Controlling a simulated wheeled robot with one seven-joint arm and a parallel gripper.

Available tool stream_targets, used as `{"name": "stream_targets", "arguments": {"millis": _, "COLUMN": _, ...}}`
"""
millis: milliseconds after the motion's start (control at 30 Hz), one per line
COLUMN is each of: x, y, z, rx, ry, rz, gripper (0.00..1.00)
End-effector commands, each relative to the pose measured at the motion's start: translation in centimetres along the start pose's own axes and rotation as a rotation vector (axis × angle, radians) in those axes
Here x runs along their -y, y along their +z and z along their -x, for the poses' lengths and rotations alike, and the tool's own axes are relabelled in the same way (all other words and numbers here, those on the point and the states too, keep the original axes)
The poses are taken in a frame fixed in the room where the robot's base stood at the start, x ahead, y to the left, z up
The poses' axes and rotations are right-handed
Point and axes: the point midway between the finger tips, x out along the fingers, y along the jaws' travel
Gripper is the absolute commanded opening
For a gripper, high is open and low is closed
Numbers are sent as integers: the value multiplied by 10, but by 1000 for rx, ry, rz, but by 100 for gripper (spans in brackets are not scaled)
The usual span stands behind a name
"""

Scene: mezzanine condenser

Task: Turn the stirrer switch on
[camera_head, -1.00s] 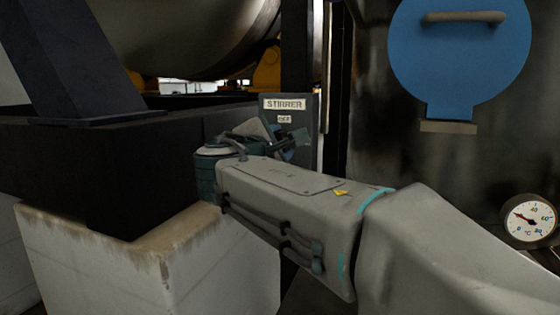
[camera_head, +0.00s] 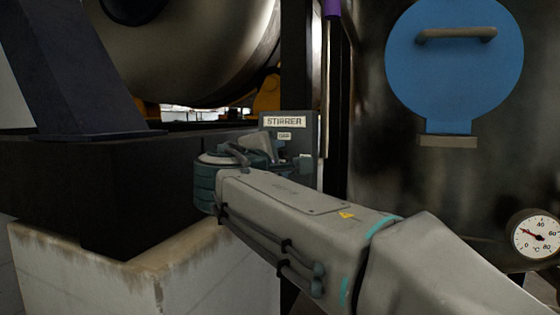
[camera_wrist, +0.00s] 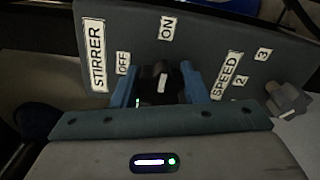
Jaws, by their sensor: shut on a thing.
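The stirrer switch is a black knob (camera_wrist: 155,80) with a white mark on the grey panel marked STIRRER, seen in the wrist view. An OFF label (camera_wrist: 123,63) lies up and left of it, and an ON label (camera_wrist: 166,27) lies above it. The white mark stands nearly upright in the picture, roughly towards ON. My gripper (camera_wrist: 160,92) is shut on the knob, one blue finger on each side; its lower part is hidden. In the head view my gripper (camera_head: 272,152) is in front of the panel (camera_head: 309,130) and hides the knob.
A second knob (camera_wrist: 287,98) by the SPEED label (camera_wrist: 227,76) is close right of my gripper. A dark beam on a pale block (camera_head: 120,270) stands left of my arm. A tank with a blue round cover (camera_head: 455,75) and a dial gauge (camera_head: 536,236) are at right.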

Motion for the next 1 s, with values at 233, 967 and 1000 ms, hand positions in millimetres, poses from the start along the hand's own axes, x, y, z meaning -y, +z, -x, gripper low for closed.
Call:
{"name": "stream_targets", "arguments": {"millis": 233, "x": 1, "y": 0, "z": 0, "rx": 0, "ry": -2, "rz": -1, "gripper": 62}}
{"name": "stream_targets", "arguments": {"millis": 967, "x": -2, "y": 0, "z": 96, "rx": -3, "ry": 1, "rz": 0, "gripper": 62}}
{"name": "stream_targets", "arguments": {"millis": 1000, "x": -1, "y": 0, "z": 103, "rx": -2, "ry": 0, "rz": 0, "gripper": 62}}
